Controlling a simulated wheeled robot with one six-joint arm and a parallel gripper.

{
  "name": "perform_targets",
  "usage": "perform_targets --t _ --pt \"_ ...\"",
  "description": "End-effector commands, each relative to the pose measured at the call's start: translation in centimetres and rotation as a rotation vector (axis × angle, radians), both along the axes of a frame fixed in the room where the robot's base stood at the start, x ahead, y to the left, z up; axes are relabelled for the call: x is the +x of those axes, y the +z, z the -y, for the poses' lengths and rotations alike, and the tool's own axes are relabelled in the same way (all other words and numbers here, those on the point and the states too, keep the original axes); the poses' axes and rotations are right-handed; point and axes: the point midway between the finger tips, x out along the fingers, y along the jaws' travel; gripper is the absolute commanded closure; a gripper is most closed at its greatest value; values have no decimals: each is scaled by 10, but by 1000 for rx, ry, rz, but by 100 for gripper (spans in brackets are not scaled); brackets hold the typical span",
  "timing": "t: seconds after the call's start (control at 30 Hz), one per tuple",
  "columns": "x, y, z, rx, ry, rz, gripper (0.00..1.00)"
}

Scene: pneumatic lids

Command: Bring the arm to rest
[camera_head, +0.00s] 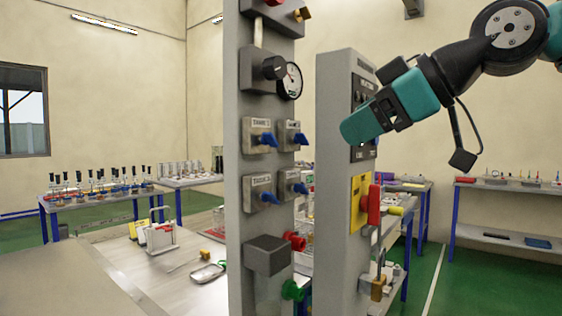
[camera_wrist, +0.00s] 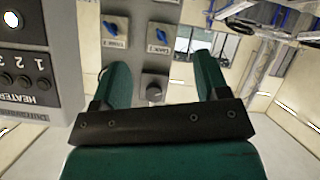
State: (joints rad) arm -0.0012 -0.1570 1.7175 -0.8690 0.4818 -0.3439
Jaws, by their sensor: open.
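My arm reaches in from the upper right in the head view, and my gripper (camera_head: 362,122) is in front of the upper part of the right grey panel (camera_head: 336,180). In the wrist view my gripper (camera_wrist: 160,75) shows two green fingers set apart with nothing between them. A grey panel with blue valve handles (camera_wrist: 159,34) and a dark knob (camera_wrist: 155,88) shows beyond the fingers. I cannot tell from these frames whether a finger touches the right panel.
The left grey panel (camera_head: 241,160) carries a gauge (camera_head: 290,81), blue handles (camera_head: 267,139) and a red knob (camera_head: 295,241). A yellow plate (camera_head: 360,203) with a red handle (camera_head: 374,206) is below my gripper. Benches with glassware (camera_head: 100,190) stand behind.

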Motion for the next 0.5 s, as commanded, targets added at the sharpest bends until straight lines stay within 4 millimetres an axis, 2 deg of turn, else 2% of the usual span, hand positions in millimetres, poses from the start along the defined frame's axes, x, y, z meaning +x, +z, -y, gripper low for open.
perform_targets --t 0.03,0.1,0.17,0.2,0.33,0.4,0.5 --pt "-15 -41 -5 -4 -28 -140 32" --pt "-36 -94 -6 -23 -80 -320 32" --pt "-59 -136 -4 -50 -125 -464 32" --pt "-76 -163 -2 -72 -156 -553 32" --pt "-131 -231 10 -154 -249 -788 32" --pt "-156 -257 18 -196 -290 -878 32" --pt "-182 -279 27 -240 -330 -961 32"
